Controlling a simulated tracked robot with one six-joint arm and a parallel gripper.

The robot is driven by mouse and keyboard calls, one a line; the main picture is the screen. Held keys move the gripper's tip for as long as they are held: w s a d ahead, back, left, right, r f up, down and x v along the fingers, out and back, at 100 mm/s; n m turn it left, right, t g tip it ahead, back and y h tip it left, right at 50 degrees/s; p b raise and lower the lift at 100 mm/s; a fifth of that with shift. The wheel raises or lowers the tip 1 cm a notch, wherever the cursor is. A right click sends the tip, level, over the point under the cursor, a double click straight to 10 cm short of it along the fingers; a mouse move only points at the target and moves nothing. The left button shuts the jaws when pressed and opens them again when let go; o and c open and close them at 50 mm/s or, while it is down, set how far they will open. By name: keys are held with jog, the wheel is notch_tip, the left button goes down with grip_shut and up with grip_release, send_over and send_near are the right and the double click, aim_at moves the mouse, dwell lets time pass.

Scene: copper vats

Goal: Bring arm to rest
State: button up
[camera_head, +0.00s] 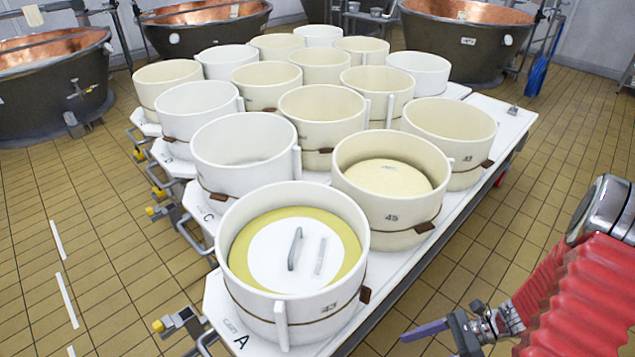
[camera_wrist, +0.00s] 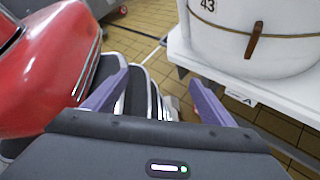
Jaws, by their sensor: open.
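My gripper (camera_head: 437,330) is at the lower right in the head view, beside the table's right side and apart from the moulds. In the wrist view its two purple fingers (camera_wrist: 155,100) are spread apart with nothing between them. My red-sleeved arm runs in from the right edge of the head view. The nearest mould (camera_head: 293,255), marked 43, stands on the table and holds a white disc with a handle on a yellow surface. It also shows at the upper right in the wrist view (camera_wrist: 275,45).
A white table (camera_head: 400,290) carries several round moulds in rows; mould 45 (camera_head: 390,215) holds a pale round mass. Copper vats (camera_head: 50,75) stand along the back and left. Valves (camera_head: 160,325) stick out on the table's left. Tiled floor (camera_head: 560,130) is open on the right.

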notch_tip(320, 180, up, 19)
jog(key=n+h, duration=1.1)
jog(key=n, duration=0.5)
jog(key=s+a+r+n+t, duration=0.1)
jog(key=a+r+n+t, duration=0.2)
jog(key=r, duration=0.4)
jog(key=s+a+r+n+t+h, duration=0.1)
jog(key=a+r+n+t, duration=0.2)
jog(key=a+r, duration=0.2)
notch_tip(320, 180, up, 3)
jog(key=shift+t, duration=0.3)
